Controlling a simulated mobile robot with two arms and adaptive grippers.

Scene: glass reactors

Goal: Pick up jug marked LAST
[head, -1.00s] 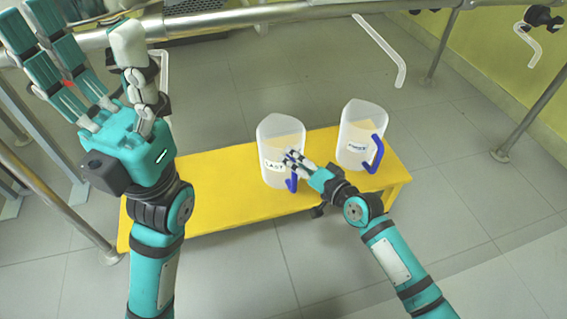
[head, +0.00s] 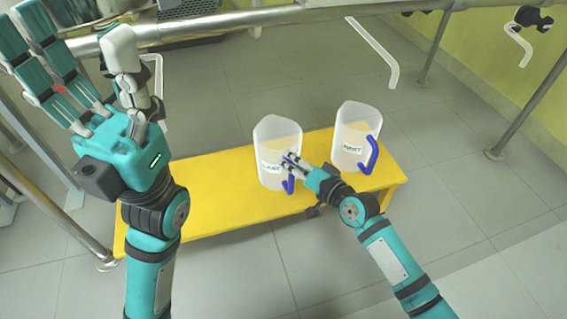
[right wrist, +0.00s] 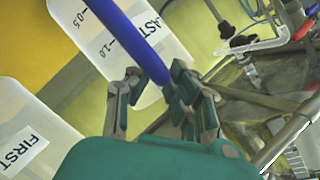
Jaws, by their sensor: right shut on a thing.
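The jug marked LAST (head: 277,140), clear with a blue handle, stands upright on the yellow bench in the head view. It also shows in the right wrist view (right wrist: 92,25), its label turned sideways. My right gripper (head: 293,164) is at its front right side, shut on the blue handle. In the right wrist view the fingers (right wrist: 155,82) sit on both sides of the blue handle (right wrist: 132,40). My left gripper (head: 70,55) is raised at the left of the head view, fingers spread, empty and away from the jugs.
A second clear jug (head: 357,125), marked FIRST, with a blue handle, stands on the bench right of the LAST jug. It also shows in the right wrist view (right wrist: 28,120). The bench (head: 210,205) is bare on its left. A metal rail (head: 240,17) crosses behind.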

